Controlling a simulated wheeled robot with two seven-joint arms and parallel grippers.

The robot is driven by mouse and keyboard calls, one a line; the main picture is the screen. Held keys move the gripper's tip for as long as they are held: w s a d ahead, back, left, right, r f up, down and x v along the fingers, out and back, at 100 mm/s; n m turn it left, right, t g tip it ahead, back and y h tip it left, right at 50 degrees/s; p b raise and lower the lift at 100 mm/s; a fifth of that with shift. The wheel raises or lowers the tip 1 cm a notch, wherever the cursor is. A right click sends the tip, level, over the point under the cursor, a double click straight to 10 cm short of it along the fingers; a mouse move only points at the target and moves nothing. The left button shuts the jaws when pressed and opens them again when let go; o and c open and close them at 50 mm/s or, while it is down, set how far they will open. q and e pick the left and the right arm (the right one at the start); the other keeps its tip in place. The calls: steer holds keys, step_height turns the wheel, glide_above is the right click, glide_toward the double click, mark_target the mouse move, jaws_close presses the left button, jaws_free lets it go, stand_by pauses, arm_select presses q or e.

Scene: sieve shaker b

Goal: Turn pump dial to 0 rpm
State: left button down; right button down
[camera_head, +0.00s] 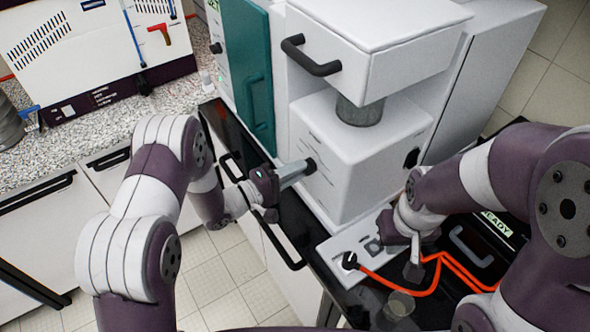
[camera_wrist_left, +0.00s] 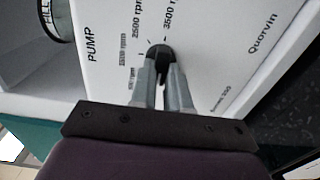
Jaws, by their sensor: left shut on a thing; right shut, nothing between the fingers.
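The white pump (camera_head: 345,160) stands on the black bench top, and its labelled face fills much of the left wrist view (camera_wrist_left: 205,25). The black dial (camera_wrist_left: 160,53) is on that face, with rpm marks around it; 2500 rpm and 3500 rpm are readable, and other marks are blurred. My left gripper (camera_head: 308,166) is shut on the dial, its two fingers on either side of it in the left wrist view (camera_wrist_left: 163,75). The dial's pointer is hidden between the fingers. My right gripper (camera_head: 414,268) is shut and empty, low over the bench near the orange cable.
An orange cable (camera_head: 385,283) runs from a black plug (camera_head: 349,261) on a pale panel. A clear glass (camera_head: 399,304) stands near the front. A white unit with a black handle (camera_head: 312,57) overhangs the pump. A teal door (camera_head: 250,75) is at left.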

arm_select(q)
steer(key=c, duration=1.1)
jaws_free()
steer(key=shift+a, duration=0.1)
steer(key=b+v, duration=0.3)
steer(key=v, duration=0.9)
steer(key=shift+s+a, duration=0.15)
steer(key=shift+a, duration=0.05)
